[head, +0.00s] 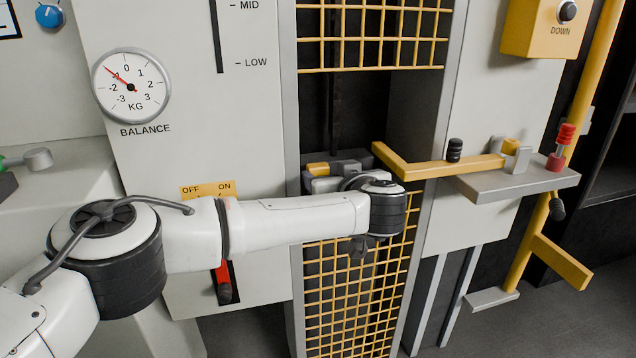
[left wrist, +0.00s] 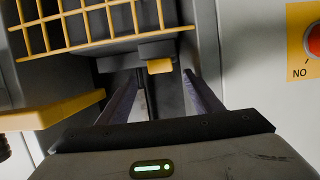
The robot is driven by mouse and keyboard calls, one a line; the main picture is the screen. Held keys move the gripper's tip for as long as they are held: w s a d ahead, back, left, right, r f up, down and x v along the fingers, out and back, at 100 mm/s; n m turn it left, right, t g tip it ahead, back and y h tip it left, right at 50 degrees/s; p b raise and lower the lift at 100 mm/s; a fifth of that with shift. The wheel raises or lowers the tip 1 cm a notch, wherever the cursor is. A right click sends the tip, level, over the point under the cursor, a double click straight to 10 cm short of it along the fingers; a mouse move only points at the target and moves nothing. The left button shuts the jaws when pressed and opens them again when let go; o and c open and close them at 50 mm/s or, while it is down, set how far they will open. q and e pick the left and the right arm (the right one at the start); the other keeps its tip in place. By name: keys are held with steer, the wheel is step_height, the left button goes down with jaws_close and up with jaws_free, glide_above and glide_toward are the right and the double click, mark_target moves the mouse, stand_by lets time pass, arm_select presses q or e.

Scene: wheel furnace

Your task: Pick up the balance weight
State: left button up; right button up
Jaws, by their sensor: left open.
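A grey block with a yellow part (head: 317,169) is inside the dark shaft opening in the head view. It looks like the balance weight, but no label shows. In the left wrist view the yellow part (left wrist: 159,66) lies ahead, between the lines of my two fingers, below a grey block. My left gripper (left wrist: 163,88) is open, with its fingers spread to either side and nothing clearly between them. In the head view my left wrist hides most of this gripper and part of the block. Contact cannot be told. My right gripper is not in view.
Yellow grids (head: 375,40) cover the shaft above and below the opening. A yellow bar (head: 440,168) juts out at its right, near a grey shelf (head: 520,182) with small parts and a red-topped piece (head: 563,140). A balance dial (head: 131,87) and a red lever (head: 222,275) are at left.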

mark_target(319, 173)
arm_select(q)
steer(key=w+f, duration=0.1)
steer(key=w, duration=0.1)
steer(key=w+a+f+b, duration=0.1)
steer(key=w+f, duration=0.1)
steer(key=shift+w+a, duration=0.1)
steer(key=shift+b+x, duration=0.45)
steer(key=shift+x, duration=0.45)
steer(key=shift+r, duration=0.15)
jaws_close()
steer(key=shift+r, duration=0.25)
